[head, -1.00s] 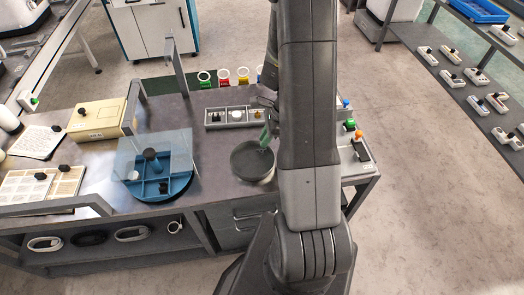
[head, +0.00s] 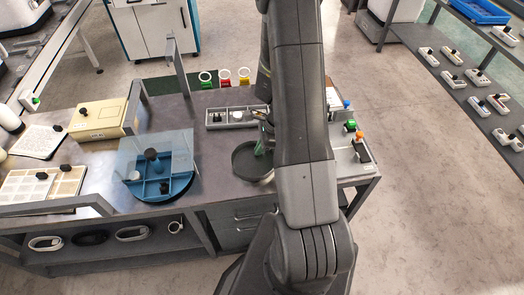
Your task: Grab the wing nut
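The grey compartment tray (head: 209,120) lies near the middle of the workbench, with small parts in it, one of them white (head: 237,115). I cannot make out a wing nut for sure; parts this small are unclear and my arm hides the tray's right end. My gripper (head: 262,120) is partly hidden by my arm, at the right end of the tray. Its fingers are too small and covered to show whether they are open or hold anything. A slim green item (head: 259,148) shows just below it, over the dark round dish (head: 238,163).
A blue round organiser (head: 178,188) under a clear panel stands left of the dish. A beige box (head: 97,118) is farther left. A tray with coloured knobs (head: 345,157) is right of my arm.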

